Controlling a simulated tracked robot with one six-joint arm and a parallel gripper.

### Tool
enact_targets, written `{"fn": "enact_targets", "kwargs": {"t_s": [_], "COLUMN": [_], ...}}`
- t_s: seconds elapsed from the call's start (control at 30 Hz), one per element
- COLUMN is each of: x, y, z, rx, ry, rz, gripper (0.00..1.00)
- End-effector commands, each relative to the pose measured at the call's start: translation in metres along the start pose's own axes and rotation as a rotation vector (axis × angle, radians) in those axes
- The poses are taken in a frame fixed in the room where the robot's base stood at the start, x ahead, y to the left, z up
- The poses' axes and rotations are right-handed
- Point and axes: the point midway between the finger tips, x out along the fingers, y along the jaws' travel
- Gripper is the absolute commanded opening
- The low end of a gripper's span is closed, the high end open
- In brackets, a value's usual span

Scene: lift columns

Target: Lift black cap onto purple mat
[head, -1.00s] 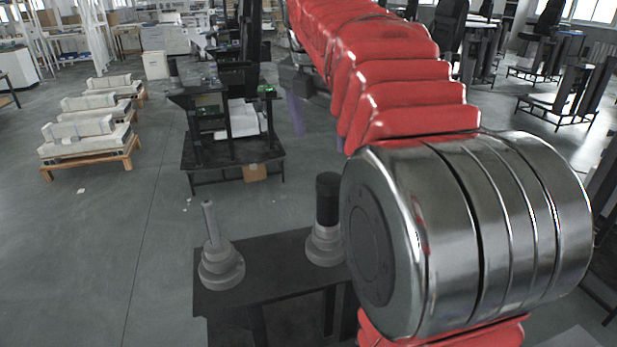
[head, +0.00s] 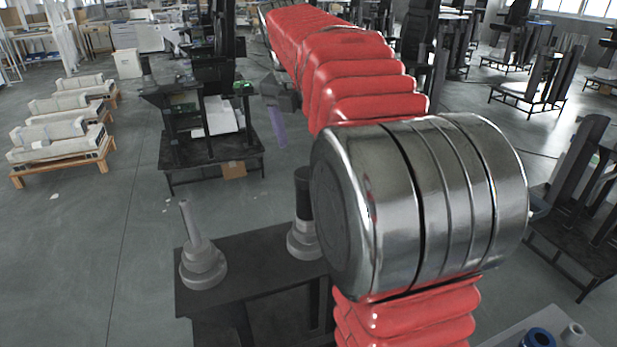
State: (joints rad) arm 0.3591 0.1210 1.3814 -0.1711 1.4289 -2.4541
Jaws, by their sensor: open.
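A black cylindrical piece (head: 303,190), probably the black cap, stands upright on a grey stepped base on a dark table (head: 255,262). My large metal joint partly covers that base's right side. My gripper (head: 281,132) hangs beyond and above the table, left of my red arm, with one purple finger pointing down. Its other finger is hidden behind the arm. The gripper is open and apart from the black piece. I see no purple mat in view.
A second grey stepped base with a thin post (head: 203,255) stands at the table's left. A blue ring (head: 538,338) and a small grey cylinder (head: 573,334) sit on a pale surface at lower right. A dark workstation (head: 210,150) stands behind.

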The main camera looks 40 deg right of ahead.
Motion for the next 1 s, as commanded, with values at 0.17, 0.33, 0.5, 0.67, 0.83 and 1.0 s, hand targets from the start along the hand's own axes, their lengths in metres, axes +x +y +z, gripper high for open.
{"fn": "enact_targets", "kwargs": {"t_s": [0.17,0.33,0.5,0.67,0.83,1.0], "x": [0.025,0.034,0.034,0.036,0.052,0.075], "y": [0.0,0.0,0.0,0.0,0.0,0.0], "z": [0.0,0.0,0.0,0.0,-0.002,-0.002], "rx": [0.0,0.001,0.001,0.0,0.0,0.001], "ry": [0.001,0.0,0.0,0.0,0.002,0.002], "rz": [-0.001,0.0,0.0,0.0,-0.001,-0.001], "gripper": [0.73,0.73,0.73,0.73,0.73,0.73]}}
